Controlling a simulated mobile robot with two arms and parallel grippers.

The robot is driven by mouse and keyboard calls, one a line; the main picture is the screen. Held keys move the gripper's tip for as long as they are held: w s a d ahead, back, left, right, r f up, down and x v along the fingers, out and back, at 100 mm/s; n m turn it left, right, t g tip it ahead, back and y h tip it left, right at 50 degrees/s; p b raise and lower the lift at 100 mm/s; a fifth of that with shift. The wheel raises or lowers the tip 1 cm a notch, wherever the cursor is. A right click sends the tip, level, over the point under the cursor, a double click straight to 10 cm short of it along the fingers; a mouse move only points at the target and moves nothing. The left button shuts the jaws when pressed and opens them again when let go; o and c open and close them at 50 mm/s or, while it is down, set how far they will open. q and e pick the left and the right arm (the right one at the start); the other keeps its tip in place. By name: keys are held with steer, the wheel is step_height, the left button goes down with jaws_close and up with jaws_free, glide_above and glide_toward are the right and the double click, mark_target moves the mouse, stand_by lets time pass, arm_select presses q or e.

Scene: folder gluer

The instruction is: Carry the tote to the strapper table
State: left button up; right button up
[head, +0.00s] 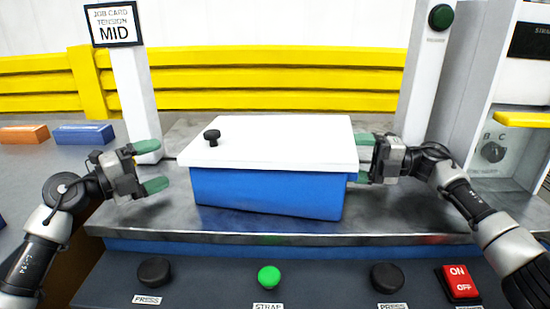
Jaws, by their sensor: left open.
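The tote (268,192) is a blue box with a white lid (275,142) that has a small black knob (211,137) near its left end. It sits on the metal strapper table (400,222). My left gripper (152,166) is open and empty, a short gap left of the tote, its green fingers pointing at the tote's left end. My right gripper (362,158) is at the tote's right end with its green fingers spread apart. Its fingertips are partly hidden by the tote, and I cannot tell whether they touch it.
Black buttons, a green button (269,276) and a red ON/OFF switch (461,283) line the front panel. A post with a "MID" card (113,24) and another post (415,70) stand behind. Orange and blue blocks (83,134) lie at left. Yellow rails (250,75) run behind.

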step_height(320, 180, up, 10)
steer(key=shift+f, duration=0.15)
steer(key=shift+d, duration=0.1)
stand_by(0.3)
